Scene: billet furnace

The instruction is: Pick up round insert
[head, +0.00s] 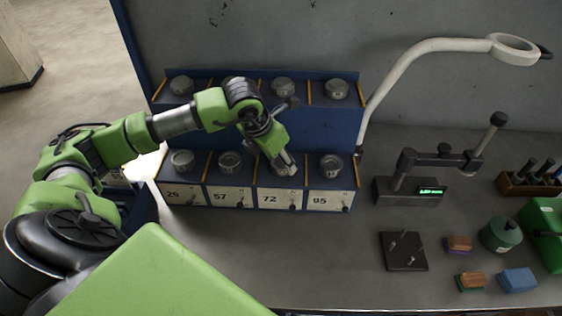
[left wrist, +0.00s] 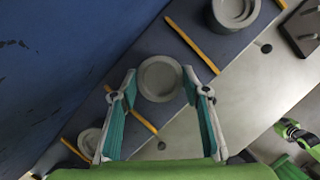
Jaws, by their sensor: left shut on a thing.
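A grey round insert (left wrist: 160,78) sits between the two fingers of my left gripper (left wrist: 160,88) in the left wrist view. In the head view my left gripper (head: 284,165) reaches down into the lower row of the blue rack (head: 322,128), at the compartment marked 72. It is shut on the insert there, which the fingers mostly hide in the head view. The insert looks to be at shelf level; I cannot tell whether it still touches the shelf.
Yellow dividers (left wrist: 192,45) separate the compartments. A gauge stand (head: 410,188), a black pegged plate (head: 404,251) and small blocks occupy the bench at right. The bench front below the rack is clear.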

